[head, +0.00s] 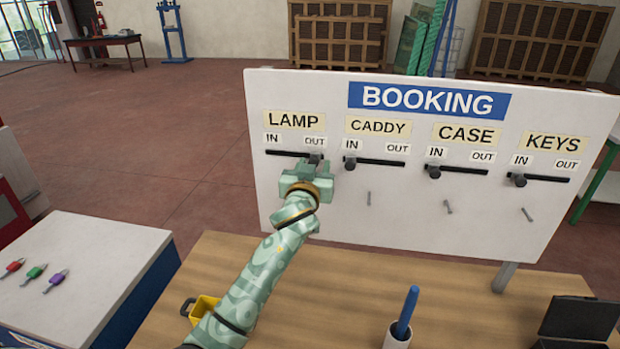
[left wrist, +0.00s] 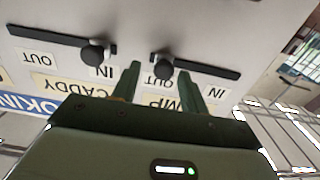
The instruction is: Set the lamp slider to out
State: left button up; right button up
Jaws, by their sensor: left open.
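The white booking board (head: 400,212) carries the lamp slider, a dark track (head: 285,153) under the LAMP label. Its black knob (head: 315,158) stands at the OUT end, and shows there in the left wrist view (left wrist: 162,62) too. My left gripper (head: 308,169) is in front of this end of the track and partly hides the knob's surroundings in the head view. In the left wrist view its two fingers (left wrist: 160,72) are apart, one on each side of the knob. I cannot tell whether either finger touches it. My right gripper is out of view.
The caddy slider's knob (head: 350,163) is close to the right of my left gripper, at its IN end. The case knob (head: 434,171) and keys knob (head: 519,180) are also at IN. A yellow caddy (head: 204,308) and a cup (head: 397,338) stand on the wooden table.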

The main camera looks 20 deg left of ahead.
pick_arm(q)
jog(key=b+v, duration=0.1)
jog(key=v, duration=1.5)
jog(key=shift+d+b, duration=0.25)
jog(key=shift+b, duration=0.1)
